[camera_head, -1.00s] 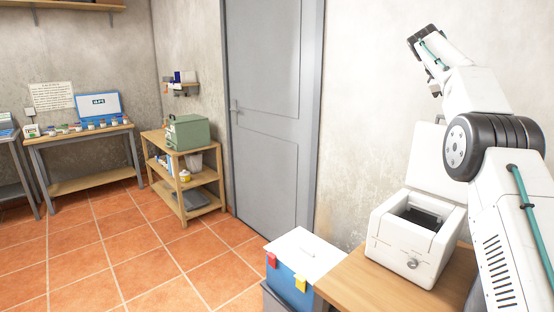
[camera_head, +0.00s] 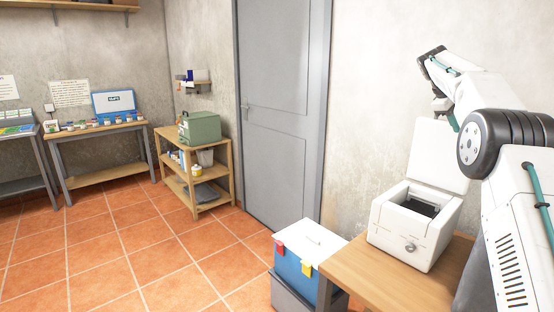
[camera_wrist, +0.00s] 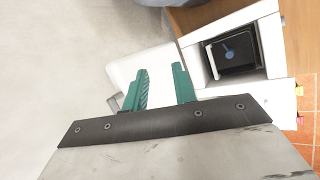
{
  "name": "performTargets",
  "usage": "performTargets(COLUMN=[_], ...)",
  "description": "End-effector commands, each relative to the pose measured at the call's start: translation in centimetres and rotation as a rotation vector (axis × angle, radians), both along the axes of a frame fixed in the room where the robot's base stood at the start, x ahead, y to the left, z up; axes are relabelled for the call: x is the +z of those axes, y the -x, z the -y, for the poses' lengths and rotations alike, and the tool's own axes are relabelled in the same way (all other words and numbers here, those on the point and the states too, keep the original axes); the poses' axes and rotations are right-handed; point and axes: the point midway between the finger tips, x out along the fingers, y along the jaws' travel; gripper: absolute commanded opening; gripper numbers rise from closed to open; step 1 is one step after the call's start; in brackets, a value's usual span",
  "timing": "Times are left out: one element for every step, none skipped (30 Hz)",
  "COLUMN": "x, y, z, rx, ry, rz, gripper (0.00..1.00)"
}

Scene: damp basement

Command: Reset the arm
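My arm is raised at the right of the head view, bent at the elbow. My gripper (camera_head: 450,118) points down in front of the wall, near the upper part of the white machine's open lid (camera_head: 438,158). In the wrist view its two green fingers (camera_wrist: 162,82) stand apart with nothing between them. The white machine (camera_head: 410,238) stands on a wooden table (camera_head: 345,270) with its lid up. Its dark well shows in the wrist view, with a small blue round part (camera_wrist: 228,52) inside.
A blue box with a white lid (camera_head: 310,240) stands left of the table. A grey door (camera_head: 285,120) is behind. A wooden shelf unit (camera_head: 222,180) carries a green case (camera_head: 200,127). A workbench (camera_head: 105,135) is farther left. The tiled floor (camera_head: 110,245) is clear.

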Motion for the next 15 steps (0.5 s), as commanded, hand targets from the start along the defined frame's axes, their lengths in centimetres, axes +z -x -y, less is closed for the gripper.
performTargets(x=[-0.5,-0.8,-1.3,-1.5,-1.8,-2.2,-2.4,-2.6,-2.8,-2.9,-3.1,-3.3,-3.4,-3.5,-3.7], y=[0.3,0.5,0.7,1.0,1.3,1.8,2.3,2.8,3.6,4.4,5.4,6.8,8.0,9.2,11.0], z=[-0.5,-0.8,-1.3,-1.7,-2.1,-2.8,-3.3,-3.9,-4.8,-5.6,-6.4,-7.6,-8.6,-9.6,-11.0], rx=[-0.01,-0.017,-0.027,-0.035,-0.042,-0.054,-0.064,-0.073,-0.088,-0.101,-0.115,-0.136,-0.151,-0.166,-0.188], ry=[-0.016,-0.026,-0.042,-0.053,-0.065,-0.082,-0.095,-0.11,-0.13,-0.147,-0.165,-0.192,-0.211,-0.23,-0.255], rz=[0.0,0.002,0.005,0.009,0.01,0.014,0.016,0.02,0.025,0.03,0.036,0.042,0.047,0.052,0.057], gripper=[0.27,0.27,0.27,0.27,0.27,0.27,0.27,0.27,0.27,0.27,0.27,0.27,0.27,0.27,0.27])
